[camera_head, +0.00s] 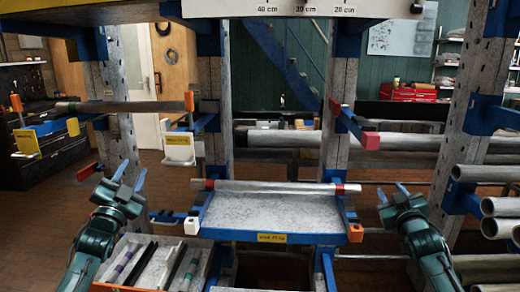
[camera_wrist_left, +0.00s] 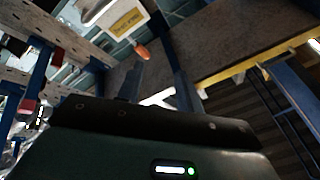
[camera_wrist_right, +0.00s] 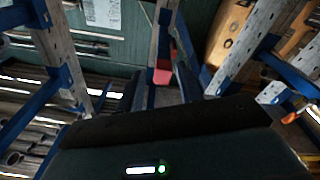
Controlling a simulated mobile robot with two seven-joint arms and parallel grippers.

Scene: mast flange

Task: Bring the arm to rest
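My left gripper (camera_head: 131,176) is raised at the left of the head view, its two blue fingers apart with nothing between them. My right gripper (camera_head: 392,193) is raised at the right, its fingers also apart and empty. Both are clear of the grey tray (camera_head: 270,212) between them. A grey tube (camera_head: 275,187) with red bands near its ends lies across the back of that tray. Neither gripper touches the tube. The dark fingers also show in the left wrist view (camera_wrist_left: 158,82) and in the right wrist view (camera_wrist_right: 160,85).
A rack with perforated posts (camera_head: 338,120) and blue brackets stands ahead. Another tube (camera_head: 125,107) rests on brackets at the upper left. Several pipes (camera_head: 495,207) are stacked at the right. A bin (camera_head: 150,262) with long parts lies low in front, near my left arm.

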